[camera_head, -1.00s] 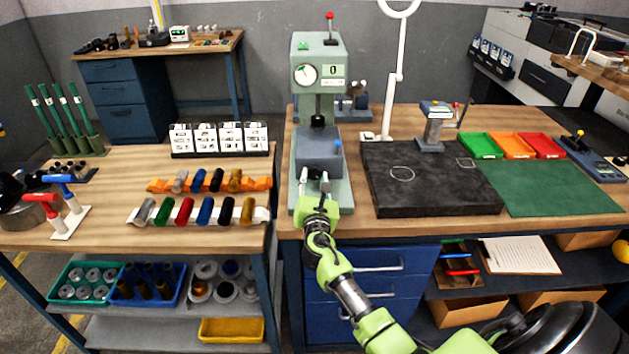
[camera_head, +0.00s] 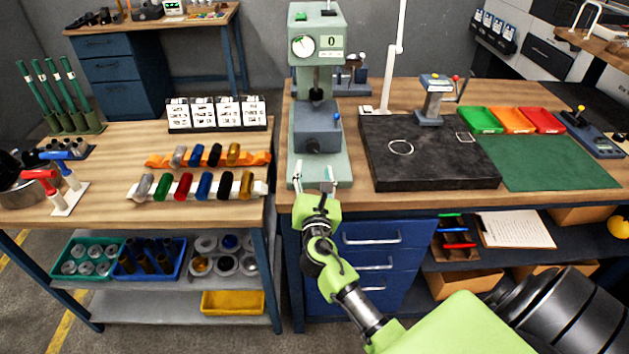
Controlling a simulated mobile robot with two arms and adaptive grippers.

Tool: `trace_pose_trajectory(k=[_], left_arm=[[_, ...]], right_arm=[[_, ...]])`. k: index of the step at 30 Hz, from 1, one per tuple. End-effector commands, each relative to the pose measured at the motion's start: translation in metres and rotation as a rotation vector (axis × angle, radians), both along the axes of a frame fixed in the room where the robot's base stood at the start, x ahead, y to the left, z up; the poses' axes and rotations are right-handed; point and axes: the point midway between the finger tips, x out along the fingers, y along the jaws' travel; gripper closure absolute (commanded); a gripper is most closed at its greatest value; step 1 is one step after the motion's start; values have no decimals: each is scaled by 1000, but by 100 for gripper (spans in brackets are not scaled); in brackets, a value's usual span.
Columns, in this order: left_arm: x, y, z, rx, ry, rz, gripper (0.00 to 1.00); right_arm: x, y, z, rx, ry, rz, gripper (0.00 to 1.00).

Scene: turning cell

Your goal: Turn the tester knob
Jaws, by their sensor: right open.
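The tester (camera_head: 304,80) is a tall grey-green bench machine with a round dial and a display reading 0. A blue-grey block (camera_head: 327,138) stands on its base, with a small blue knob (camera_head: 337,117) at its right and a dark round knob (camera_head: 312,145) on its front. I cannot tell which is the tester knob. My right gripper (camera_head: 313,181) is open and empty over the front of the tester base, apart from the block and knobs. My left gripper is out of view.
A dark slab (camera_head: 430,170) lies right of the tester, with a small press (camera_head: 434,100) behind it and a green mat (camera_head: 550,165) beyond. A white lamp post (camera_head: 386,70) stands behind. The left table (camera_head: 110,185) holds racks of coloured cylinders.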

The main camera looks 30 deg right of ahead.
Motion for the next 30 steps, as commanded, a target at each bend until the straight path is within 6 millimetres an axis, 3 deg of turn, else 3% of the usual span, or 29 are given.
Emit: trace_pose_trajectory(k=[3,9,30], left_arm=[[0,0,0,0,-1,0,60],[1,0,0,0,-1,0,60],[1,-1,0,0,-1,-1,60]], right_arm=[[-17,10,-1,0,1,0,54],[-30,18,0,0,-1,0,54],[-30,18,1,0,-1,0,54]])
